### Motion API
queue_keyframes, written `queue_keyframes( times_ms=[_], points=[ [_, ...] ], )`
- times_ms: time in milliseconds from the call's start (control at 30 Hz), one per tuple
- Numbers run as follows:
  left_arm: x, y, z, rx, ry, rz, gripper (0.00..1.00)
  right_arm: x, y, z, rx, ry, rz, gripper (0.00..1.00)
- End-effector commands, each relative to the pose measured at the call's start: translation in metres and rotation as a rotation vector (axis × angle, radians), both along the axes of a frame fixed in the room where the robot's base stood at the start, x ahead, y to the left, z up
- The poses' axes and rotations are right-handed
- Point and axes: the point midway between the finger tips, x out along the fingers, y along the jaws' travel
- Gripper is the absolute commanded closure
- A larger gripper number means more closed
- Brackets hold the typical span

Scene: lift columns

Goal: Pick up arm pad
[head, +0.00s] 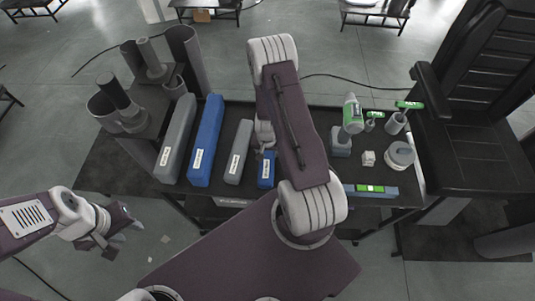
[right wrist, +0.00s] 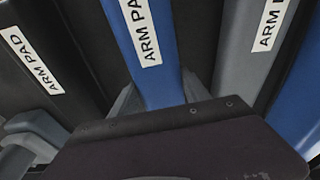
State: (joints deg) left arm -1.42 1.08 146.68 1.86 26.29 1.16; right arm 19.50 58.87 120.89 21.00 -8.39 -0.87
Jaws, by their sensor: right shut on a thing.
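Several arm pads with white labels stand in a row on the black table (head: 120,170). From the left in the head view they are a grey pad (head: 176,138), a tall blue pad (head: 206,140), a shorter grey pad (head: 238,152) and a blue pad (head: 266,172) partly hidden by my right arm. In the right wrist view my right gripper (right wrist: 165,105) is shut on a blue arm pad (right wrist: 150,75), apparently that partly hidden one. My left gripper (head: 122,232) is open and empty, off the table's front left.
Grey cylinders (head: 185,55) stand at the back left. A black chair (head: 480,110) is at the right.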

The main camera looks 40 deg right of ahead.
Motion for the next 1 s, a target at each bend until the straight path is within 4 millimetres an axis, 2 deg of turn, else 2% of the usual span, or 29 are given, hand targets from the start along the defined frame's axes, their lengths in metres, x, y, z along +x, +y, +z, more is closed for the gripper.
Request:
queue_keyframes(
  times_ms=[267, 367, 500, 533, 600, 833, 1000],
  points=[
    [0.000, 0.000, 0.002, 0.000, 0.000, 0.000, 0.64, 0.001, 0.000, 0.005, -0.001, -0.001, 0.000, 1.00],
    [0.000, 0.000, 0.006, 0.000, 0.000, 0.000, 0.64, 0.001, 0.000, 0.017, -0.001, -0.003, -0.001, 1.00],
    [0.000, 0.000, 0.024, 0.000, 0.000, 0.000, 0.64, 0.001, 0.000, 0.050, 0.000, -0.004, -0.002, 1.00],
    [0.000, 0.000, 0.012, 0.000, -0.001, 0.000, 0.64, -0.004, -0.003, 0.044, -0.001, -0.003, -0.004, 1.00],
    [0.000, 0.000, -0.001, 0.000, 0.000, 0.000, 0.64, -0.019, -0.010, 0.048, -0.001, -0.004, -0.006, 1.00],
    [0.000, 0.000, -0.013, 0.000, 0.000, 0.000, 0.64, -0.064, -0.031, 0.081, -0.001, -0.003, -0.006, 1.00],
    [0.000, 0.000, -0.018, 0.000, 0.000, 0.000, 0.64, -0.088, -0.043, 0.098, -0.003, -0.004, -0.005, 1.00]
  ],
)
